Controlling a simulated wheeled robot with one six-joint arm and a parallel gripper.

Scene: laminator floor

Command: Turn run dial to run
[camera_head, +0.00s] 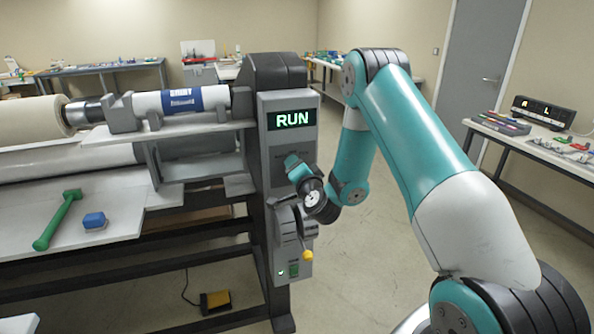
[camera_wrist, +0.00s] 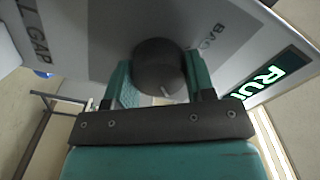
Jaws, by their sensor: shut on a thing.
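The run dial (camera_wrist: 160,66) is a dark round knob with a pale pointer mark, on the grey panel of the laminator's control column. My gripper (camera_wrist: 160,88) has its teal fingers closed on either side of the dial in the wrist view. In the head view my gripper (camera_head: 291,163) is against the column just below the display, and it hides the dial there. The display (camera_head: 292,120) reads RUN in green letters. Part of the same display (camera_wrist: 272,74) shows at the right of the wrist view.
Below my gripper, a lever with a yellow knob (camera_head: 307,255) sticks out from the column. A green handled tool (camera_head: 58,220) and a blue block (camera_head: 94,220) lie on the machine's table. A yellow-black pedal (camera_head: 215,301) is on the floor. A side table (camera_head: 530,140) stands right.

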